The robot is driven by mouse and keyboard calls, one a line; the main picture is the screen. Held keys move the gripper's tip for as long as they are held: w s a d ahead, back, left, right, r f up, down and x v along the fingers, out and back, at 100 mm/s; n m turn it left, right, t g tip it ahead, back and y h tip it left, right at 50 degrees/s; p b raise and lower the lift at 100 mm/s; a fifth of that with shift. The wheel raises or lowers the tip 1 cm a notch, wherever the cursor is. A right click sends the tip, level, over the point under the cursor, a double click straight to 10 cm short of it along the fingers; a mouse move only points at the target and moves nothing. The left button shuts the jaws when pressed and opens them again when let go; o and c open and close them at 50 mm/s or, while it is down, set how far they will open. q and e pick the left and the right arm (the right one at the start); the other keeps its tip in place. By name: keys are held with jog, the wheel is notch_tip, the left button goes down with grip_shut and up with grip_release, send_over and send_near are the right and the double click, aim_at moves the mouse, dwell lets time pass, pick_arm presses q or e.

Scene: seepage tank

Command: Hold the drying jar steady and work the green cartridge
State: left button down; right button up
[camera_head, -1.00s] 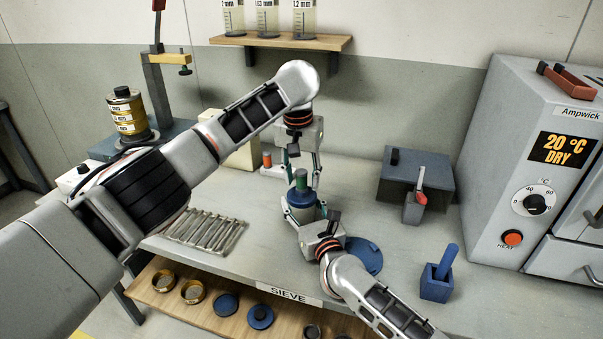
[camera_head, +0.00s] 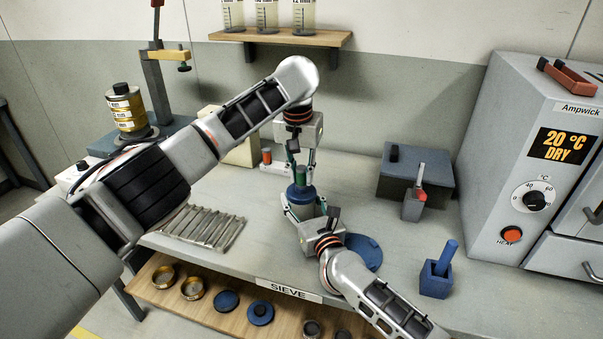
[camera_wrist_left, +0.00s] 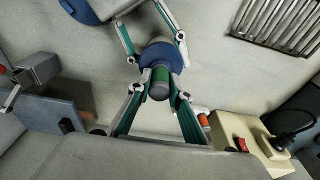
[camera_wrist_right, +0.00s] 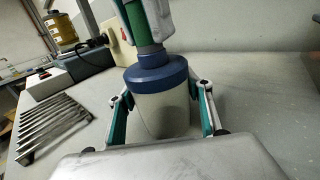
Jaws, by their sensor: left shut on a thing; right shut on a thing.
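The drying jar (camera_head: 303,209) stands on the bench, a pale body with a blue collar (camera_wrist_right: 156,69). The green cartridge (camera_head: 301,176) stands upright in the top of the collar and also shows from above in the left wrist view (camera_wrist_left: 161,76). My left gripper (camera_head: 301,168) comes down from above and is shut on the cartridge, its fingers on both sides. My right gripper (camera_wrist_right: 160,105) is shut on the jar body from the front, one finger on each side. The lower end of the cartridge is hidden inside the collar.
A blue disc lid (camera_head: 365,252) lies right of the jar. A blue block holder (camera_head: 436,281), a grey box (camera_head: 415,172) and the oven (camera_head: 540,150) reading 20 °C DRY stand further right. A metal rack (camera_head: 205,228) lies left. A cream box (camera_wrist_left: 240,140) stands behind.

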aim_at(302, 166)
pick_arm(q)
jog(key=shift+r, duration=0.4)
dwell(0.3)
jog(key=shift+r, duration=2.1)
pick_arm(e)
jog(key=o, duration=1.4)
jog(key=shift+s, duration=0.1)
